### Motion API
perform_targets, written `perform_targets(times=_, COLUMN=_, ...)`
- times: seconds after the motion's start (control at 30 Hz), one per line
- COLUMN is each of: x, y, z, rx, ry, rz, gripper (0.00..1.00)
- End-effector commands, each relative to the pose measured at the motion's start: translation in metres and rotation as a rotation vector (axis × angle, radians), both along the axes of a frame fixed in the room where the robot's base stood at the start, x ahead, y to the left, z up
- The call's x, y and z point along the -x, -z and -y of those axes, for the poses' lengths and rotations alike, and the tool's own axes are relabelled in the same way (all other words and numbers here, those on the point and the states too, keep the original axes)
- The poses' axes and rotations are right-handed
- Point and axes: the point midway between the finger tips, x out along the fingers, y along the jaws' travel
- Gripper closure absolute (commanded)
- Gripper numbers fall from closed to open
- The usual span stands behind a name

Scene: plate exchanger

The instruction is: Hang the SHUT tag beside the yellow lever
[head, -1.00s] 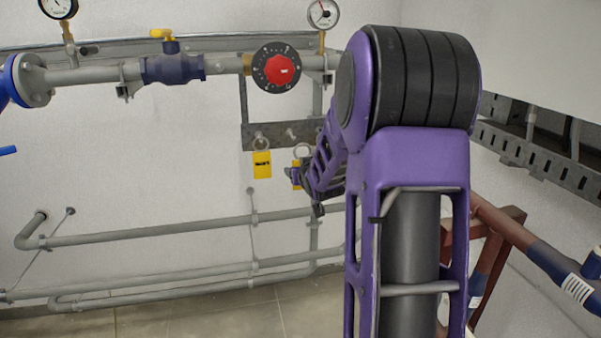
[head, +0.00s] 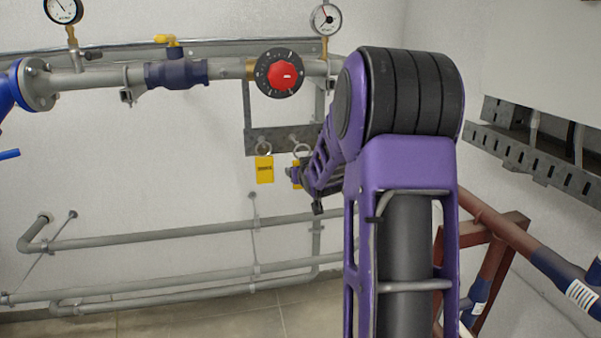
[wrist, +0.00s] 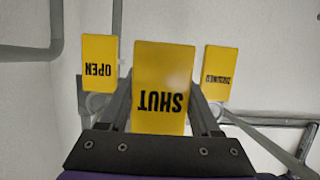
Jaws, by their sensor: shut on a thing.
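The yellow SHUT tag (wrist: 163,75) is between the fingers of my gripper (wrist: 163,103) in the wrist view, its lettering upside down. My gripper is shut on it. In the head view my gripper (head: 297,175) is in front of the grey peg rail, largely hidden by my arm. A sliver of yellow and a ring (head: 302,150) show there. The yellow lever (head: 167,40) is on the blue valve on the upper pipe, up and left of my gripper. Whether the tag's ring is clear of its peg cannot be told.
A yellow OPEN tag (wrist: 99,63) and another yellow tag (wrist: 219,73) with small lettering flank the SHUT tag. One tag (head: 264,169) hangs on the rail (head: 280,140) left of my gripper. A red-centred dial (head: 280,74) and gauges (head: 326,19) sit above.

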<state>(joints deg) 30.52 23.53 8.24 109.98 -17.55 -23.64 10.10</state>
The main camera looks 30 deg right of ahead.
Motion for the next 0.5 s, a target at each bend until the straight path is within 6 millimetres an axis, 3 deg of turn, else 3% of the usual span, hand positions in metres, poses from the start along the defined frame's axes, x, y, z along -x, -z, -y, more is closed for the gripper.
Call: perform_targets(times=0.5, x=-0.015, y=0.000, z=0.004, rx=0.000, ry=0.000, rz=0.000, gripper=0.90)
